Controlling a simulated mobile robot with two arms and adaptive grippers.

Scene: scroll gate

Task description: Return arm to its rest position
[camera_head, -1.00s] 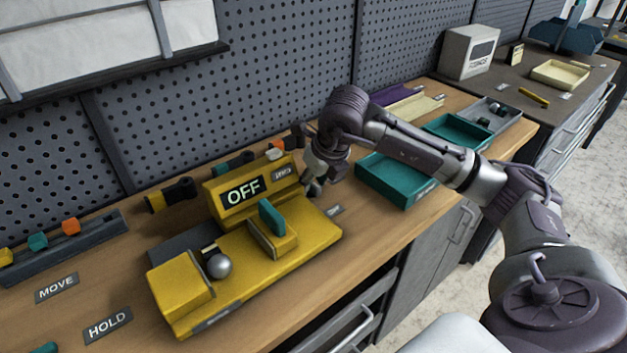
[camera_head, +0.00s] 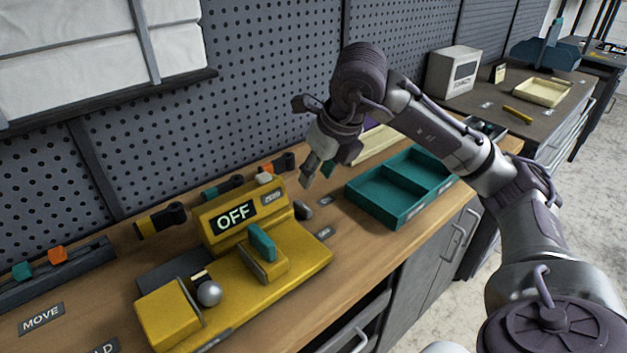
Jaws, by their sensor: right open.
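My right arm reaches in from the right, over the workbench (camera_head: 370,250). Its gripper (camera_head: 318,172) is open and points down. It hangs above the bench, between the yellow device and the teal tray, apart from both, and I see nothing in it. The yellow device (camera_head: 300,262) has a display reading OFF (camera_head: 236,216), a teal handle (camera_head: 262,241) and a silver ball knob (camera_head: 209,293). My left gripper is not in view.
A teal divided tray (camera_head: 398,214) sits right of the yellow device. Tools (camera_head: 160,220) lie behind the device along the pegboard (camera_head: 270,90). A rack with coloured blocks (camera_head: 60,270) is at the left. A white box (camera_head: 453,72) stands on the far bench.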

